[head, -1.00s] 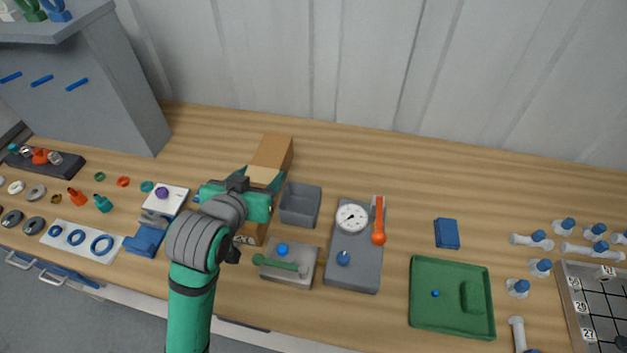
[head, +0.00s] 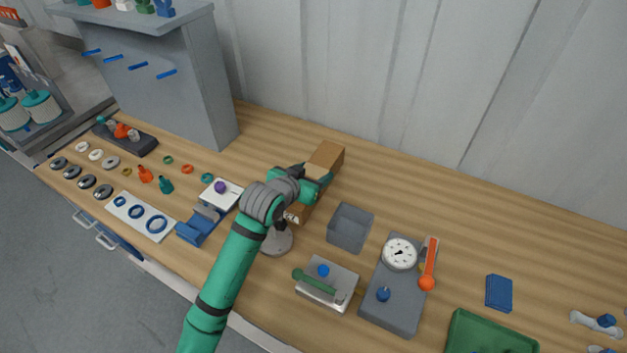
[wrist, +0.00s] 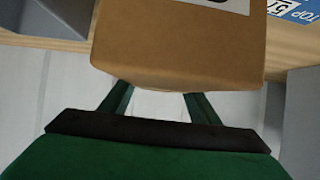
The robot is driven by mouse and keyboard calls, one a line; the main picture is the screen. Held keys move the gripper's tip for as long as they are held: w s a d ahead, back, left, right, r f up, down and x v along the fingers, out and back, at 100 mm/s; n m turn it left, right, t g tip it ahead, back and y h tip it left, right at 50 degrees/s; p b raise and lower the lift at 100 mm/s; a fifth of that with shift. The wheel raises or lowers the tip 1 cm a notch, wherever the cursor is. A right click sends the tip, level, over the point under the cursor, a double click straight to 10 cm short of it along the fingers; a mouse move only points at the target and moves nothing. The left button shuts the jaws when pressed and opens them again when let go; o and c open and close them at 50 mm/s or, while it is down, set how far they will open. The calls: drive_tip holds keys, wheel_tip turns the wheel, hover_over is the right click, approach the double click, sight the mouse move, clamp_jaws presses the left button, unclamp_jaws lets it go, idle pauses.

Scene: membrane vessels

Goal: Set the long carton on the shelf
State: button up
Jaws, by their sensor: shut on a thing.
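The long carton (head: 326,157) is a brown cardboard box with a white label. In the head view it is above or on the bench behind my wrist, its long side running from front to back. My gripper (head: 313,183) is shut on it around its middle. In the wrist view the carton (wrist: 180,48) fills the top middle, between the green fingers of my gripper (wrist: 160,97). Whether its underside touches the bench cannot be told. The grey shelf (head: 188,22) is a raised board at the upper left, with small coloured items standing on it.
The grey panel (head: 180,95) under the shelf carries several blue pegs. A grey open bin (head: 350,228) stands close right of the carton. A gauge block (head: 390,300) and a green tray (head: 490,335) lie farther right. Bench behind the carton is clear.

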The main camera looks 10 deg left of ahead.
drive_tip(key=shift+w+a+f, duration=0.1)
drive_tip(key=shift+w+f, duration=0.35)
drive_tip(key=shift+f, duration=1.55)
drive_tip(key=shift+f, duration=0.15)
drive_tip(key=o, duration=1.4)
drive_tip(key=shift+o, duration=0.2)
